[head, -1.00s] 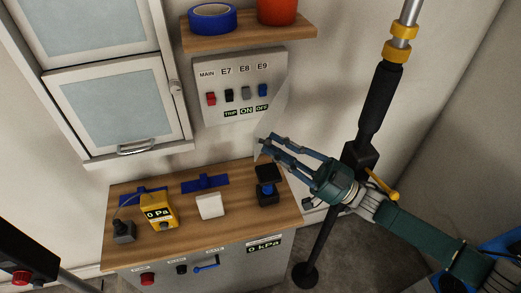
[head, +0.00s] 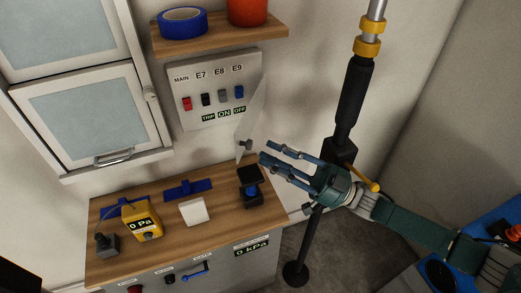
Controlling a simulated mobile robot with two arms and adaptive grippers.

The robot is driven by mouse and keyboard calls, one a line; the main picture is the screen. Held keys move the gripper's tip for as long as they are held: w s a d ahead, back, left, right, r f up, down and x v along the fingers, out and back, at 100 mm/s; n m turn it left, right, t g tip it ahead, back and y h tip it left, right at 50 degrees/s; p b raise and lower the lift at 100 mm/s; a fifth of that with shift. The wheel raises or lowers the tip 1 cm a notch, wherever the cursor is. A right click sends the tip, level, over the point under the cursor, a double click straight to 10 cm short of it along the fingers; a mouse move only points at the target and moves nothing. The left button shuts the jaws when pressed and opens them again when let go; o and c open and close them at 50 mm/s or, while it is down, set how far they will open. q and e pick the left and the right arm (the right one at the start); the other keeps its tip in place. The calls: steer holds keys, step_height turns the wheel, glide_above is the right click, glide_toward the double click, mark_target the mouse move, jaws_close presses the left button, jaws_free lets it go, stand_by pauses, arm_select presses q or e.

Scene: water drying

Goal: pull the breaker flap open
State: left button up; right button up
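The breaker panel (head: 185,116) is a light grey box on the wall with a row of coloured switches. The breaker flap (head: 252,108) is a thin see-through sheet at the panel's right side. It stands out at an angle from the panel, and its lower corner carries a small dark knob (head: 246,145). My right gripper (head: 266,152) is just right of the knob, with its fingers spread and nothing visible between them. A small gap shows between fingertips and knob. My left gripper is not in view.
A wooden-topped cabinet (head: 220,222) below holds a yellow gauge (head: 146,228), a white block (head: 193,212) and a black-and-blue device (head: 250,187). A dark pole (head: 350,95) stands close behind my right gripper. A shelf (head: 225,40) is above the panel.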

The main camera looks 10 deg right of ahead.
steer(key=v, duration=0.3)
steer(key=shift+s+d+f, duration=0.1)
steer(key=shift+s+d, duration=0.05)
steer(key=shift+d, duration=0.1)
steer(key=shift+s+a+f, duration=0.1)
steer(key=shift+a, duration=0.05)
steer(key=c, duration=0.6)
steer(key=s+a+n+b, duration=0.2)
steer(key=n, duration=0.1)
steer(key=s+a+n+g+b, duration=0.1)
steer(key=shift+s+a+f+n, duration=0.25)
steer(key=shift+s+f+n, duration=0.05)
steer(key=shift+f, duration=0.05)
jaws_close()
step_height(320, 180, up, 3)
steer(key=s+d+n+t+h+b, duration=0.2)
steer(key=d+n+t+h+b, duration=0.15)
steer(key=n, duration=0.45)
steer(key=p+x, duration=0.4)
steer(key=x, duration=0.6)
steer(key=shift+w+a+t+h, duration=0.25)
steer(key=shift+w+t+h, duration=0.1)
